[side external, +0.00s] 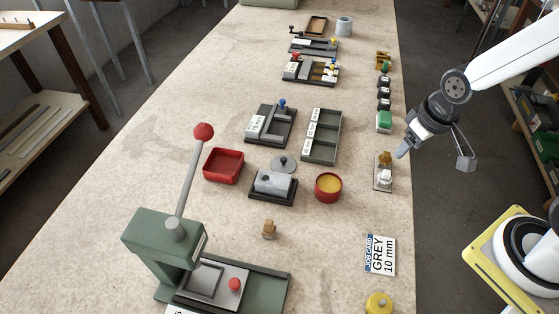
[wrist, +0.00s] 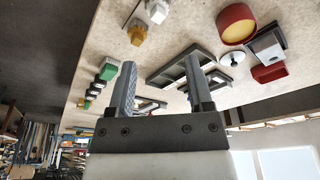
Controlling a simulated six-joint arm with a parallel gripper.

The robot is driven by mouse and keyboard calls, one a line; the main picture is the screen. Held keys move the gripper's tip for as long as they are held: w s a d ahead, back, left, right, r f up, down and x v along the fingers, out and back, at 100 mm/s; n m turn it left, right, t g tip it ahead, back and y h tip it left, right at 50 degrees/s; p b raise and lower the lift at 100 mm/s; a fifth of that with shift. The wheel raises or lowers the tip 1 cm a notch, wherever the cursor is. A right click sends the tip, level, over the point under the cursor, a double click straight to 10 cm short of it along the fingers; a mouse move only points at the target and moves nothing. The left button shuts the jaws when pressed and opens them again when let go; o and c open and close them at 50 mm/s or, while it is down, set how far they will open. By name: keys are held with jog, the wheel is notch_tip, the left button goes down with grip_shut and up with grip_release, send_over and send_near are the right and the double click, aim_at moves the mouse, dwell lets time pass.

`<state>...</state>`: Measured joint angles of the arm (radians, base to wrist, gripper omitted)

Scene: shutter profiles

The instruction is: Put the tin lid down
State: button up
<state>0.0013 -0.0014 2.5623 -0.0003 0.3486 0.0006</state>
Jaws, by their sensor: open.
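A round grey lid with a small knob (side external: 284,164), which looks like the tin lid, lies on the bench just behind a dark tray holding a grey block. It shows as a pale disc in the wrist view (wrist: 236,58). The round red tin (side external: 328,188) stands uncovered to its right, with yellow inside; it also shows in the wrist view (wrist: 236,24).
The dark tray with the block (side external: 273,188) and a square red box (side external: 224,165) are close to the lid. A green lever press (side external: 165,243) stands at front left. A grey compartment tray (side external: 322,135) lies behind the tin. The bench front right of centre is mostly clear around a job card (side external: 380,255).

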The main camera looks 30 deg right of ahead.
jog(key=n+t+y, duration=0.2)
jog(key=n, duration=0.3)
send_near(284, 159)
jog(key=f, duration=0.1)
jog(key=shift+w+a+f, duration=0.2)
jog(key=shift+w+a, duration=0.05)
jog(key=shift+w, duration=0.2)
jog(key=shift+f+g, duration=0.1)
jog(key=shift+g, duration=0.2)
jog(key=shift+x, duration=1.15)
jog(key=shift+w, duration=0.1)
jog(key=shift+x, duration=2.55)
jog(key=shift+d, duration=0.1)
jog(key=shift+c, duration=0.2)
